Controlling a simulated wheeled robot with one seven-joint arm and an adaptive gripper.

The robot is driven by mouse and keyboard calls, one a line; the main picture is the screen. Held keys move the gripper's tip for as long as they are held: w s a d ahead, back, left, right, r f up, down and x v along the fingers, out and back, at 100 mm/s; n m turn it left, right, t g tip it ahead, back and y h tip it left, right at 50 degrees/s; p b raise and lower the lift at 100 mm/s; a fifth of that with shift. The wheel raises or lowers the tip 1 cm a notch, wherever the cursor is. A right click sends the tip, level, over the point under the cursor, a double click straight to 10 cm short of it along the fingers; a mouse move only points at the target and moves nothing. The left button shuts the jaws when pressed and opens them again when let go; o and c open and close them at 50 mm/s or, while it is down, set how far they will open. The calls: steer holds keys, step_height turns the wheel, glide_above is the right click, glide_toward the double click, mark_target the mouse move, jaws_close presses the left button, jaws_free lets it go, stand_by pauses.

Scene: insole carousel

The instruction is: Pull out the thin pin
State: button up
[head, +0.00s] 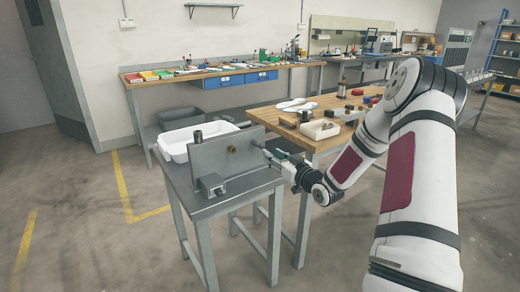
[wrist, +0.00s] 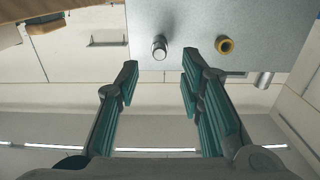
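A grey upright plate (head: 210,158) stands on a small metal table. In the wrist view the plate (wrist: 265,20) fills the upper middle and right. A slim metal pin end (wrist: 160,47) sticks out near its edge, ahead of the gap between my fingers. A wider brass-coloured piece (wrist: 225,46) sits to its right; a brass piece (head: 232,149) also shows on the plate in the head view. My gripper (wrist: 158,82) is open with nothing between its green-padded fingers. In the head view my gripper (head: 275,158) is at the plate's right side.
The small table (head: 235,188) also holds a white tray (head: 180,146) behind the plate and a grey block (head: 212,184) in front. A wooden workbench (head: 270,115) with parts and a white bin (head: 320,129) stands close behind my arm. Floor is clear at the left.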

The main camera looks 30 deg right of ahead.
mark_target(264, 148)
steer(key=shift+w+b, duration=1)
steer(key=shift+w, duration=2.05)
jaws_close()
steer(key=shift+s, duration=0.1)
steer(key=shift+s+p, duration=0.85)
steer(key=shift+s, duration=2.1)
steer(key=shift+r, duration=0.15)
